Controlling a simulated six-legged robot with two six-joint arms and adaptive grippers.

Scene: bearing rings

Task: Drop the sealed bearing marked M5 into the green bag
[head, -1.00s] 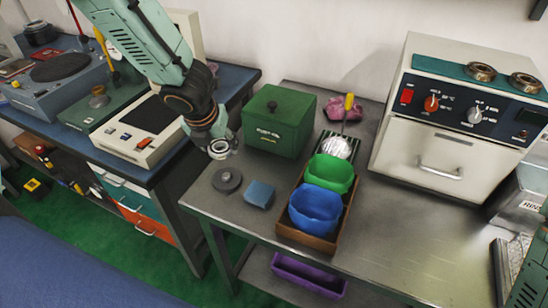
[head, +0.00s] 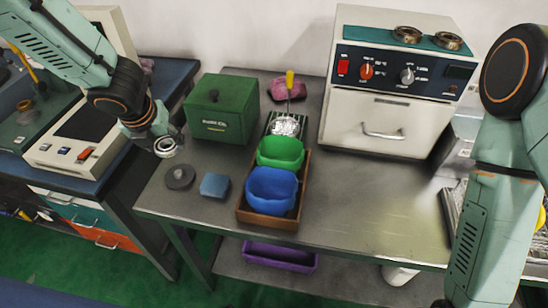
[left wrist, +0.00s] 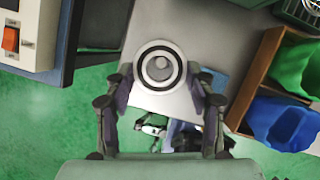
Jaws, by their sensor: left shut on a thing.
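My left gripper (head: 160,138) is shut on a pale bearing ring (head: 166,147) and holds it above the left end of the metal bench. In the left wrist view the ring (left wrist: 160,46) sits between the fingertips (left wrist: 159,75); I cannot read a mark on it. The green bag (head: 280,153) stands open in a brown wooden tray (head: 243,214), right of the gripper and apart from it. A blue bag (head: 271,192) stands in front of it. My right arm shows at the right edge; its gripper is out of view.
A dark grey disc (head: 180,177) and a blue block (head: 215,185) lie on the bench (head: 345,210) below the gripper. A green box (head: 222,108) stands behind. An oven (head: 388,95) stands at the back right. The bench right of the tray is clear.

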